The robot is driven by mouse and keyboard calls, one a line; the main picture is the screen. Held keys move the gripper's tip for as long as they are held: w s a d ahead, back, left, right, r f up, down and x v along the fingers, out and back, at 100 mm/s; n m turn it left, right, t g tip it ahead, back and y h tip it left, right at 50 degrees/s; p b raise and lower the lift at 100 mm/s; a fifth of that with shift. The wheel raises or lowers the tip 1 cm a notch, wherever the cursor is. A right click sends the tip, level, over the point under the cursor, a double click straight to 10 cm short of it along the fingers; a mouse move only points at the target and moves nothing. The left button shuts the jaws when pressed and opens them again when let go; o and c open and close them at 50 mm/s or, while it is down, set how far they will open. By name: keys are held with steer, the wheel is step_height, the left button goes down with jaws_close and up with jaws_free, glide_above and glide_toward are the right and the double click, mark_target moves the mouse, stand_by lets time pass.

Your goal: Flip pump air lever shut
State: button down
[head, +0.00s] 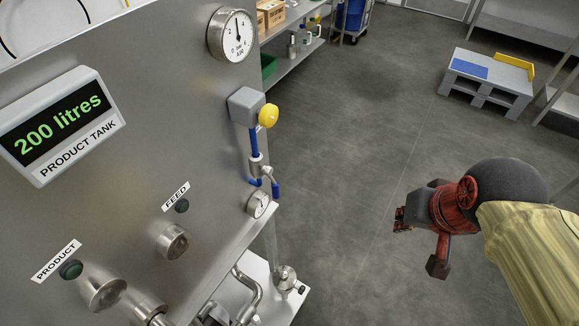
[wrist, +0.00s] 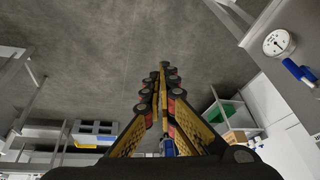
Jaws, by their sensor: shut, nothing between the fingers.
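In the head view a small blue lever (head: 275,188) hangs beside a metal valve fitting (head: 257,167) on the right edge of the steel panel, below a grey box with a yellow knob (head: 268,115). A blue air line (head: 254,141) runs down from the box to the fitting. I see no label on this lever. In the wrist view a blue lever (wrist: 299,72) shows beside a round gauge (wrist: 279,43) at upper right. My gripper (head: 401,220) is right of the panel over open floor, well apart from the lever. Its fingers (wrist: 164,68) are shut and empty.
The AIR gauge (head: 231,35) sits at the panel top. A small gauge (head: 258,204) and pipes (head: 250,287) lie below the lever. A grey pallet (head: 488,80) and shelving (head: 289,42) stand farther back. Clear floor (head: 350,150) lies between my gripper and the panel.

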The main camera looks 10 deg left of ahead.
mark_target(273, 184)
steer(key=w+a+r+m+g+y+p, duration=0.1)
steer(key=w+a+r+m+g+p, duration=0.25)
steer(key=w+a+r+p, duration=0.6)
steer(key=w+a+f+m+g+p, duration=0.2)
steer(key=w+a+p, duration=0.4)
steer(key=a+p, duration=0.5)
step_height(273, 184, down, 2)
steer(key=shift+w+a+f+g+p, duration=0.3)
steer(key=shift+g+p, duration=0.25)
steer(key=shift+g, duration=0.2)
steer(key=shift+m, duration=0.25)
steer(key=s+a+f, duration=0.3)
steer(key=s+f, duration=0.2)
steer(key=f, duration=0.4)
steer(key=shift+a+f+p, duration=0.2)
steer(key=shift+f+p, duration=0.1)
